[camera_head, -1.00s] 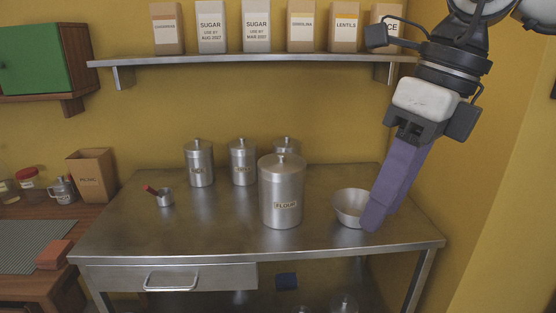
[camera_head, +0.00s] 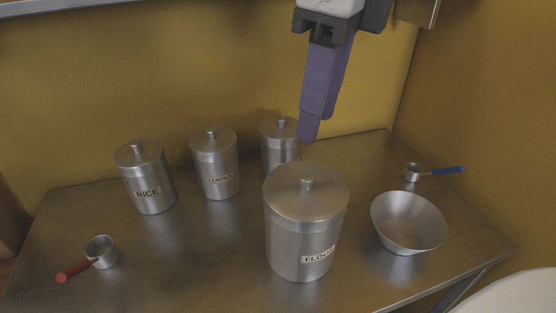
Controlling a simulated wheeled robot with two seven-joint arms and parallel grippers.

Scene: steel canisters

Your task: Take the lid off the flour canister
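The flour canister (camera_head: 296,240) is the large steel one at the front middle of the table, upright, with a label reading FLOUR. Its lid (camera_head: 285,192) sits on top, with a small round knob (camera_head: 306,184) at its middle. My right gripper (camera_head: 309,138) comes down from above, its purple fingers pointing downward just above and behind the lid in the picture. It touches nothing that I can see. The fingers overlap in this view, so the gap between them cannot be judged. My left gripper is not in view.
Behind stand smaller lidded canisters: rice (camera_head: 149,182), lentils (camera_head: 215,165) and a third (camera_head: 279,151) partly hidden by the flour canister. A steel bowl (camera_head: 408,222) is at right, with a blue-handled scoop (camera_head: 413,172) behind it. A red-handled scoop (camera_head: 103,250) lies at left on the steel table (camera_head: 190,270).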

